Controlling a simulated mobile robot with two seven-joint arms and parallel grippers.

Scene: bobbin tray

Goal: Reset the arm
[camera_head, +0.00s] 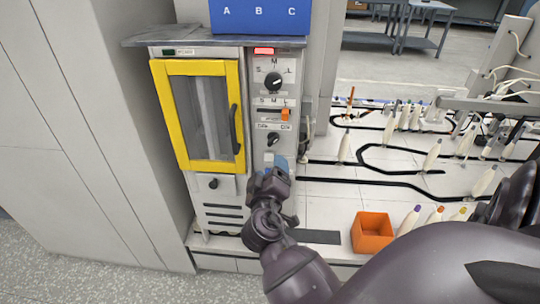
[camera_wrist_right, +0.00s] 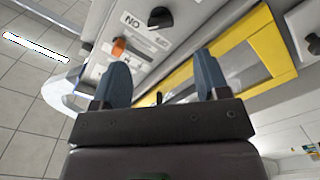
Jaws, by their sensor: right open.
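My right gripper (camera_head: 281,165) is in front of the lower part of the machine's control panel in the head view. In the right wrist view, its two blue fingers (camera_wrist_right: 161,80) stand wide apart with nothing between them. The panel (camera_head: 262,92) carries a dark upper knob (camera_head: 273,80), an orange slider (camera_head: 286,114) and a lower knob (camera_head: 272,138). Whether the fingers touch the panel, I cannot tell. My left gripper is not in view.
A yellow-framed door (camera_head: 241,110) with a dark handle is left of the panel. A blue box (camera_head: 258,16) sits on top. An orange bin (camera_head: 372,232) stands on the white table, near several bobbins and black tracks. Grey cabinets (camera_head: 95,120) fill the left side.

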